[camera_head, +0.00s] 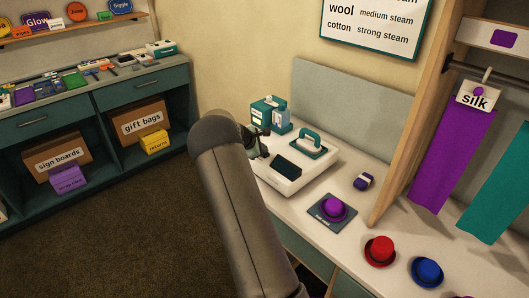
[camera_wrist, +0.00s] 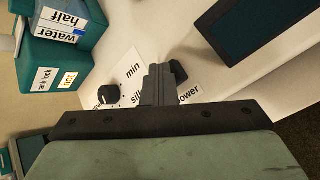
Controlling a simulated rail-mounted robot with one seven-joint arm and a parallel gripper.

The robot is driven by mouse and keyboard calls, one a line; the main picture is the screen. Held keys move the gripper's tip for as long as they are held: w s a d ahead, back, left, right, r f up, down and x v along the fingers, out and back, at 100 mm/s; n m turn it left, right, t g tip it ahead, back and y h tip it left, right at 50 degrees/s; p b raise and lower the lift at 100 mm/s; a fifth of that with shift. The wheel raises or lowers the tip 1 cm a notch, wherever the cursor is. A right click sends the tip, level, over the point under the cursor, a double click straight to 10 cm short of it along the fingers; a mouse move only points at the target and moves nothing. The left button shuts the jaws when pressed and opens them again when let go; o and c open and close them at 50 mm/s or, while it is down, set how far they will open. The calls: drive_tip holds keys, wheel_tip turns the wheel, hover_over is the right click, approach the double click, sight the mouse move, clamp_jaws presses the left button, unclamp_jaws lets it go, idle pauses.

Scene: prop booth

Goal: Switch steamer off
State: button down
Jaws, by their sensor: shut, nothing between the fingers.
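The steamer (camera_head: 300,178) is a white base on the counter with a teal steam iron (camera_head: 306,143) on top and a dark panel. A teal water tank (camera_head: 268,113) stands at its back left; in the wrist view the tank (camera_wrist: 62,28) reads "water half" and "tank lock". A black dial (camera_wrist: 108,95) sits by "min" and "silk" marks. A black power switch (camera_wrist: 179,72) shows beside the fingertips, partly hidden; its position cannot be told. My gripper (camera_head: 262,143) is shut and empty at the steamer's left end; in the wrist view its fingers (camera_wrist: 158,72) cover part of the lettering.
A purple hat (camera_head: 333,206) on a dark pad, a small purple-and-white item (camera_head: 364,182), a red hat (camera_head: 380,249) and a blue hat (camera_head: 428,270) are on the counter. Purple cloth (camera_head: 452,155) hangs from a rail at right. A grey panel (camera_head: 345,110) backs the counter.

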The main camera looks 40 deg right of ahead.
drive_tip(key=shift+r+p, duration=1.7)
drive_tip(key=shift+r, duration=1.25)
drive_tip(key=s+a+r+m+y, duration=0.3)
drive_tip(key=s+a+r+m, duration=0.15)
drive_tip(key=s+a, duration=0.5)
drive_tip(key=s+a+r+m+y, duration=0.3)
drive_tip(key=s+a+r, duration=0.35)
drive_tip(key=a, duration=0.65)
drive_tip(key=s+a+m+y, duration=0.1)
drive_tip(key=s+a, duration=0.6)
drive_tip(key=s, duration=0.3)
drive_tip(key=s+a+m+y, duration=0.1)
drive_tip(key=s+a+m, duration=0.1)
drive_tip(key=s+a, duration=0.6)
drive_tip(key=s+f, duration=0.1)
drive_tip(key=s, duration=0.2)
drive_tip(key=shift+g+y, duration=0.4)
drive_tip(key=shift+s+a+m, duration=0.1)
drive_tip(key=shift+m, duration=0.15)
